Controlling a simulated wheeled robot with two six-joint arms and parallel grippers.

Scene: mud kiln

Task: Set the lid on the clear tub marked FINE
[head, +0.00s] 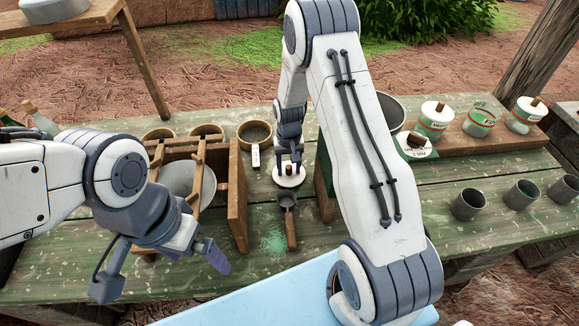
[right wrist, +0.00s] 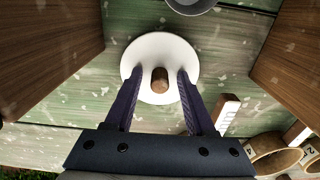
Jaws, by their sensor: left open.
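A white round lid (head: 289,181) with a wooden knob lies on the green table. In the right wrist view the lid (right wrist: 160,48) sits beneath my right gripper (right wrist: 157,76), whose open fingers stand on either side of the knob (right wrist: 160,84) with gaps. In the head view my right gripper (head: 289,166) is just above the lid. Several tubs stand on a wooden riser at right; the middle clear tub (head: 479,121) has a green label, partly legible, and no lid. My left gripper (head: 163,275) is open and empty over the table's front left.
A wooden frame (head: 237,205) stands left of the lid, and my right arm hides part of another wooden piece (head: 326,185) to its right. A small scoop (head: 289,215) lies in front, near green powder (head: 273,243). Lidded tubs (head: 434,122) (head: 524,117) flank the open one. Metal cups (head: 469,205) stand at right.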

